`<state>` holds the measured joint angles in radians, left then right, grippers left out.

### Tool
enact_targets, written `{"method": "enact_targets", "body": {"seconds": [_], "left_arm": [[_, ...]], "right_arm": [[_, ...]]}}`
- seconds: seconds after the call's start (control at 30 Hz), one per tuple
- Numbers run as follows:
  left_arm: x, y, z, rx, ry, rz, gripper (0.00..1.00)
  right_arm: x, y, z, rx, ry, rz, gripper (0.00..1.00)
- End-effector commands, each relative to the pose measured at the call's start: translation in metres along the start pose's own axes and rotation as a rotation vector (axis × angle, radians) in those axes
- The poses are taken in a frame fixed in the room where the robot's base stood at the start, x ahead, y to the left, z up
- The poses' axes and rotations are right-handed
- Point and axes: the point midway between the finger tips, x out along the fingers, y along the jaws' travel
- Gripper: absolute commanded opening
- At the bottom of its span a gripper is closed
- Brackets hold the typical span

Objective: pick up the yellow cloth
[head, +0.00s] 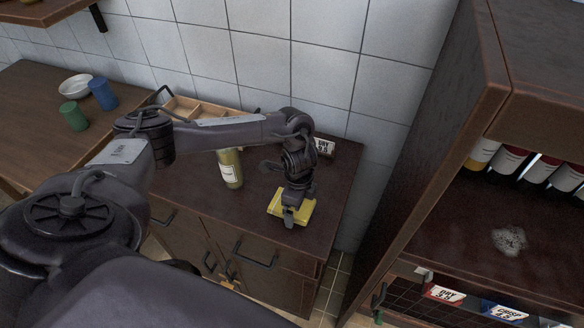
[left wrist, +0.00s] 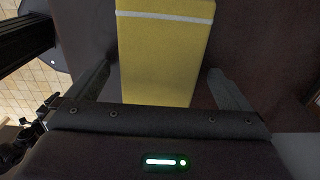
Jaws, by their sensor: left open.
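The yellow cloth (head: 275,209) is a folded, block-like piece with a pale stripe, lying on the dark cabinet top near its front right. In the left wrist view the cloth (left wrist: 165,55) fills the upper middle, ahead of the jaws. My left gripper (head: 289,217) is right above the cloth in the head view and covers part of it. In the left wrist view my left gripper (left wrist: 160,85) is open, with one finger on each side of the cloth's near end. I cannot tell whether the fingers touch it. My right gripper is in neither view.
A bottle with a pale label (head: 230,170) stands left of the cloth. A small sign (head: 324,147) and a wooden divided tray (head: 190,108) are behind. A tall shelf unit (head: 440,130) rises at the right. Cups and a bowl (head: 75,86) sit on the left counter.

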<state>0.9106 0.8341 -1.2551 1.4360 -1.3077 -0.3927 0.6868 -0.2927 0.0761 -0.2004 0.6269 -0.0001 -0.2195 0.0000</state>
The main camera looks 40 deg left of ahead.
Motion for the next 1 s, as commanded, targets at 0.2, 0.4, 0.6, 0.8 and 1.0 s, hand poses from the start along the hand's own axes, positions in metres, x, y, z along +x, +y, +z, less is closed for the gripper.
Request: {"method": "enact_targets", "body": {"seconds": [0.2, 0.4, 0.6, 0.8, 1.0], "left_arm": [[0.000, 0.000, 0.000, 0.000, 0.000, 0.000, 0.88], [0.000, 0.000, 0.000, -0.001, 0.000, 0.000, 0.62], [0.000, 0.000, 0.000, -0.001, 0.000, 0.000, 0.54], [-0.004, -0.001, 0.000, -0.001, 0.000, -0.001, 0.54], [-0.026, -0.001, 0.000, 0.000, 0.001, -0.004, 0.54]], "right_arm": [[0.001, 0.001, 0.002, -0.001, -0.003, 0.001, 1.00], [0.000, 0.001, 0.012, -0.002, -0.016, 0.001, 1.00], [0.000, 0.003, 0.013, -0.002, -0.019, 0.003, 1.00], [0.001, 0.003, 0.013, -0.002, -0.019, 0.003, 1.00], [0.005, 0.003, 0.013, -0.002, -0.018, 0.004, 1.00]]}}
